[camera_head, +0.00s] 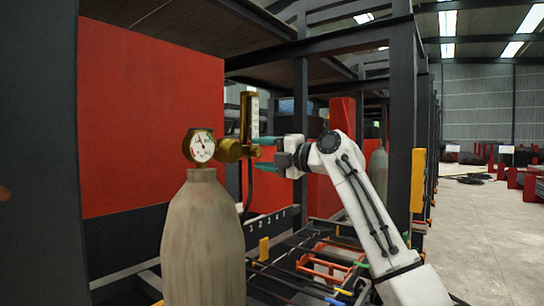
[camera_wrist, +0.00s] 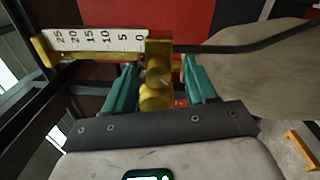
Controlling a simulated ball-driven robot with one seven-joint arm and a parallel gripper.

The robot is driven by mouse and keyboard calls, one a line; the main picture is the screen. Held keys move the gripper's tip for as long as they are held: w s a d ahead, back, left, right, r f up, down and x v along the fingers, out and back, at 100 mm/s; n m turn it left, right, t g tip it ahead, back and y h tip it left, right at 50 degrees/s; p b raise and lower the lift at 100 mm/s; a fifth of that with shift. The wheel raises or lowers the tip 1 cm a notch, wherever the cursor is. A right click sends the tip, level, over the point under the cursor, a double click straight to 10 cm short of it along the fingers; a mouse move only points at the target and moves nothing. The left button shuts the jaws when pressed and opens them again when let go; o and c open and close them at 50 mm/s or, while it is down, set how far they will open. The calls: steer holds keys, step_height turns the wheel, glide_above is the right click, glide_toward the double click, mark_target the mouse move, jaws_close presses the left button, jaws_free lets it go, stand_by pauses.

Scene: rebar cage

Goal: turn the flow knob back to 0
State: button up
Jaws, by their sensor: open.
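The brass regulator (camera_head: 229,150) sits on top of a grey gas cylinder (camera_head: 203,240), with a round white gauge (camera_head: 202,147) on its left. An upright flow tube (camera_head: 249,115) rises from it. In the wrist view its scale (camera_wrist: 95,40) reads 25 down to 0; I cannot make out a float. The brass flow knob (camera_wrist: 155,97) shows between my teal fingers, apart from both. In the head view my gripper (camera_head: 262,152) reaches it from the right, and its fingers partly hide the knob. My gripper is open around the knob; the knob's setting cannot be read.
A red panel (camera_head: 150,115) stands behind the cylinder. A black hose (camera_head: 248,190) hangs below the regulator and also shows in the wrist view (camera_wrist: 250,43). A dark post (camera_head: 401,120) stands behind my arm. A rack with orange tools (camera_head: 325,262) lies below. Open floor (camera_head: 490,230) is at right.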

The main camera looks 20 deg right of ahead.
steer(key=b+v, duration=0.3)
steer(key=v, duration=0.7)
steer(key=shift+s+d+f, duration=0.2)
steer(key=shift+s+d, duration=0.05)
step_height(320, 180, down, 23)
steer(key=s+a+m+g+h, duration=0.1)
steer(key=a+m+g+h, duration=0.1)
steer(key=m, duration=0.5)
steer(key=s+a+f+m+g+h, duration=0.15)
steer(key=s+f+m, duration=0.35)
steer(key=f, duration=0.7)
steer(key=s+f+m+g+h, duration=0.2)
steer(key=s+f+m, duration=0.2)
steer(key=s+f, duration=0.55)
steer(key=s+d+f+m+g+h, duration=0.1)
steer(key=s+f+m+g+h, duration=0.6)
steer(key=s+f, duration=1.5)
steer(key=s+d+m+g+y, duration=0.1)
steer(key=s+d+m, duration=0.2)
steer(key=s, duration=1)
steer(key=shift+s+d+m, duration=0.2)
steer(key=shift+s+m, duration=0.2)
steer(key=shift+m, duration=0.7)
